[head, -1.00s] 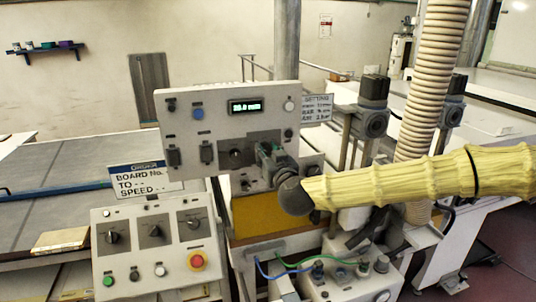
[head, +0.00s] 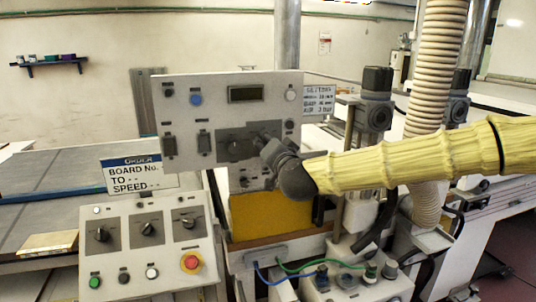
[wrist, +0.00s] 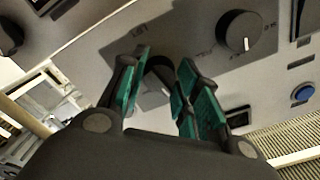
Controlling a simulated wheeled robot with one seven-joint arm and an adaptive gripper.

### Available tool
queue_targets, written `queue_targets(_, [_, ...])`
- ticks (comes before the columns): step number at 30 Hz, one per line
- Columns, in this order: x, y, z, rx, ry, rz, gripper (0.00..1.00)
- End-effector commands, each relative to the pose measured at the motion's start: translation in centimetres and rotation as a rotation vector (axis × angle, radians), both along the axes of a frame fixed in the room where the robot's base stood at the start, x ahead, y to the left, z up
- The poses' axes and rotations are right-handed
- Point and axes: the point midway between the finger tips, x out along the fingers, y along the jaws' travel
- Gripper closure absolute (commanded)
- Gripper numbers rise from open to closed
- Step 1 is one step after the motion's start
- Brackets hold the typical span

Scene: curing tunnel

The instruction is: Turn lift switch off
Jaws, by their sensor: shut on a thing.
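A grey control panel (head: 180,110) with a display window (head: 247,94) stands in the middle of the head view. The display is dark. My gripper (head: 268,142) is at the panel's lower right, over a dark grey plate, and is shut on a rotary switch. In the wrist view, my gripper's (wrist: 162,66) green-padded fingers stand on either side of this switch knob (wrist: 157,88), which has a white pointer mark. The fingers hide part of it, and in the head view my gripper covers it. A second black knob (wrist: 240,32) sits beside it, free; it also shows in the head view (head: 235,145).
A lower console (head: 150,245) with several knobs and a red emergency button (head: 190,262) stands at the lower left. A sign (head: 140,175) is above it. A ribbed hose (head: 436,80) hangs at the right. Cables and fittings lie below my arm.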

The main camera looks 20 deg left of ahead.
Motion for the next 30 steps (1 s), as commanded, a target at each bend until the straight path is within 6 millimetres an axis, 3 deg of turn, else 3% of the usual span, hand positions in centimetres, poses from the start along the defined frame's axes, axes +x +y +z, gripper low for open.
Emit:
queue_targets(12, [0.03, -0.03, -0.04, 0.157, 0.106, -0.001, 0.92])
queue_targets(29, [0.04, -0.04, 0.07, 0.18, 0.121, -0.001, 0.92])
queue_targets(30, [0.04, -0.04, 0.07, 0.18, 0.121, -0.001, 0.63])
